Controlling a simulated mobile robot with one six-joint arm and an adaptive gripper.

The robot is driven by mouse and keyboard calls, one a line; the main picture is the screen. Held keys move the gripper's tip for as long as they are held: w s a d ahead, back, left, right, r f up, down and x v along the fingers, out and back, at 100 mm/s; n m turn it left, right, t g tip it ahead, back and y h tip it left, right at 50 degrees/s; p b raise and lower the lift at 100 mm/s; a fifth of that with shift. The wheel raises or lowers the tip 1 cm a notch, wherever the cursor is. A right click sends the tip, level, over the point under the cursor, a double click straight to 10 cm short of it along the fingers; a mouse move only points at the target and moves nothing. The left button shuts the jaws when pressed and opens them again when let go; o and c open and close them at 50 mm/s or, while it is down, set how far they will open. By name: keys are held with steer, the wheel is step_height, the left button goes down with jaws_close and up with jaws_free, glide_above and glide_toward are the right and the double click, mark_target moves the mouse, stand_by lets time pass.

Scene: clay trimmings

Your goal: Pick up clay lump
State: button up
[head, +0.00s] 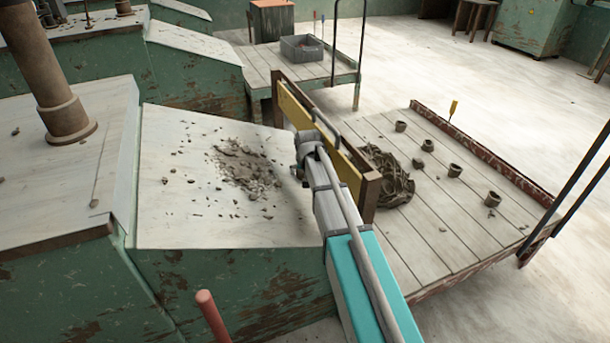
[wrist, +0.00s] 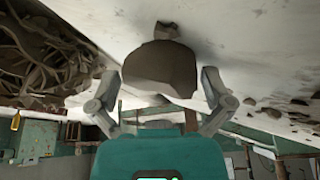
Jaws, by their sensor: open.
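A grey-brown clay lump (wrist: 160,70) shows in the wrist view, rounded and broad, close in front of the camera. My gripper (wrist: 157,80) is open, with one finger on each side of the lump. Pale gaps show between the fingers and the lump, so they look apart from it. A smaller brown piece (wrist: 166,30) shows just above the lump. In the head view my gripper (head: 305,146) is at the far end of my arm, beside a yellow and wooden board. I cannot make out the lump there.
The board (head: 345,160) stands between the sloped pale bench top (head: 190,150) and a low slatted platform (head: 430,240). Crumbs (head: 247,168) lie on the bench top. A tangled trimmings heap (head: 387,178) and several small cylinders (head: 454,170) lie on the platform. A grey crate (head: 300,50) stands behind.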

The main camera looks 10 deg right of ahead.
steer(key=c, duration=0.9)
steer(key=shift+s+r, duration=0.1)
steer(key=shift+s+r+p, duration=0.5)
steer(key=shift+r+p, duration=0.1)
steer(key=shift+p, duration=0.1)
steer(key=shift+c, duration=0.2)
steer(key=s+r+p, duration=0.6)
steer(key=s, duration=0.6)
steer(key=shift+s+a+r+p, duration=0.35)
steer(key=shift+s, duration=0.05)
